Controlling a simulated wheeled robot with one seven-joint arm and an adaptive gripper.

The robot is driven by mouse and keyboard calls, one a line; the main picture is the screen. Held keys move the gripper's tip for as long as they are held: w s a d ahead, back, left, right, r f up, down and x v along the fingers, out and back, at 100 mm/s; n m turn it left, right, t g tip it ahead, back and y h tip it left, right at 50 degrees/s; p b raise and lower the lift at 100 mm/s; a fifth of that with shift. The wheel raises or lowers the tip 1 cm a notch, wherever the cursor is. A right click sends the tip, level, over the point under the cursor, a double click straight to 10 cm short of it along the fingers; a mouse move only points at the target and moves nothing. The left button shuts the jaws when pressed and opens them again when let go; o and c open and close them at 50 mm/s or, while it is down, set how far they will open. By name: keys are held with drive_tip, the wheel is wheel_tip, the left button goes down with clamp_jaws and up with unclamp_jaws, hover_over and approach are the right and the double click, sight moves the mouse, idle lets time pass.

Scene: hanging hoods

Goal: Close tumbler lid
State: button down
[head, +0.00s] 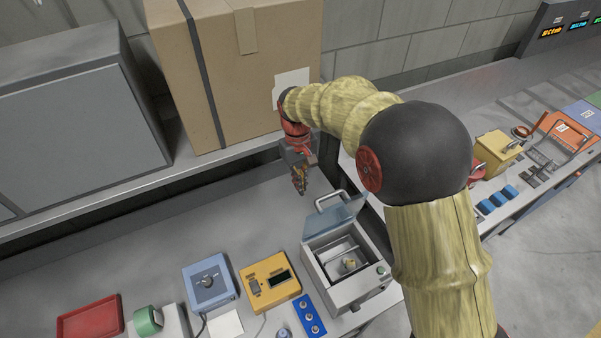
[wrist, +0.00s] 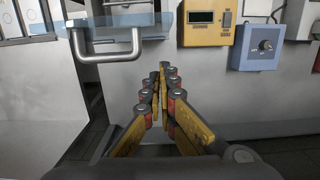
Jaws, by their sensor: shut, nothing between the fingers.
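The tumbler (head: 350,262) is a grey box on the bench with an open top; a small brassy part shows inside. Its translucent blue lid (head: 334,216) stands raised at the back edge, with a light handle (head: 331,200) on top. In the wrist view the lid (wrist: 88,22) is at the upper left, and its handle (wrist: 107,45) hangs as a U-shaped bar. My gripper (head: 300,188) is behind and to the left of the lid, apart from it. In the wrist view my gripper (wrist: 162,72) is shut and empty, to the right of the handle.
A yellow box (head: 270,284) and a blue knob box (head: 209,284) stand left of the tumbler. A blue button strip (head: 309,314) lies in front. A large cardboard box (head: 235,70) stands on the shelf behind my gripper. The bench left of my gripper is clear.

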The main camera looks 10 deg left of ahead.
sight(330, 211)
drive_tip(key=s+d+f, duration=0.1)
drive_tip(key=s+d+f+p, duration=0.1)
drive_tip(key=s+f, duration=0.1)
drive_tip(key=shift+s+d+f, duration=0.2)
drive_tip(key=shift+f, duration=0.05)
drive_tip(key=shift+s, duration=0.1)
drive_tip(key=shift+s, duration=0.1)
idle(0.3)
